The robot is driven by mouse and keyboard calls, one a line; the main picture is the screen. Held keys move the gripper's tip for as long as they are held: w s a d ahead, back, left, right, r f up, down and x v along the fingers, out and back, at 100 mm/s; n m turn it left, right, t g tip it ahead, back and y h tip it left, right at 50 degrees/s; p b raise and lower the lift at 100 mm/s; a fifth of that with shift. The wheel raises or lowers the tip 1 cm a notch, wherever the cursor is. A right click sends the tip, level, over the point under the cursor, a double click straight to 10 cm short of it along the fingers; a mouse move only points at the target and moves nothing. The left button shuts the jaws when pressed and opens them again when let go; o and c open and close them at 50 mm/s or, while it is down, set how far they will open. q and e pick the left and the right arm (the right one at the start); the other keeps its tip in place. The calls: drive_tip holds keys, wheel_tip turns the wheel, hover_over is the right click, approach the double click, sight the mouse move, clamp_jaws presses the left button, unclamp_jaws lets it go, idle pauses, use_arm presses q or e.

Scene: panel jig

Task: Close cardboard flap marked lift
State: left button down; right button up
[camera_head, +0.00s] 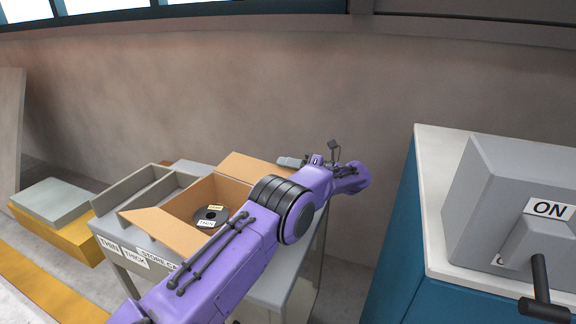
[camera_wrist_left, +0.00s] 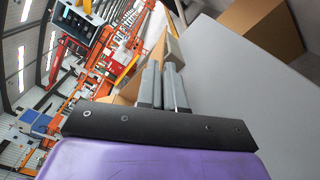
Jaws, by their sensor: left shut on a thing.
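An open cardboard box (camera_head: 232,186) stands on a grey table, with a flap spread outward at the front left (camera_head: 168,229) and another at the far right (camera_head: 250,168). No "lift" mark is readable on either flap. My left gripper (camera_head: 289,162) reaches the outer edge of the far-right flap, its fingers pointing left. In the left wrist view its two grey fingers (camera_wrist_left: 163,88) are close together, shut on the cardboard flap (camera_wrist_left: 156,58); the grip itself is partly hidden. My right gripper is not in view.
A black spool (camera_head: 209,216) with small labels lies in the box. My left arm crosses in front of the box's right side. A blue cabinet (camera_head: 398,250) with an "ON" switch box (camera_head: 505,190) stands right.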

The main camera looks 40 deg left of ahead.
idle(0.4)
use_arm(q)
drive_tip(key=c, duration=1.3)
unclamp_jaws()
drive_tip(key=b+v, duration=0.1)
drive_tip(key=v, duration=0.6)
drive_tip(key=shift+d+b, duration=0.25)
drive_tip(key=shift+b, duration=0.15)
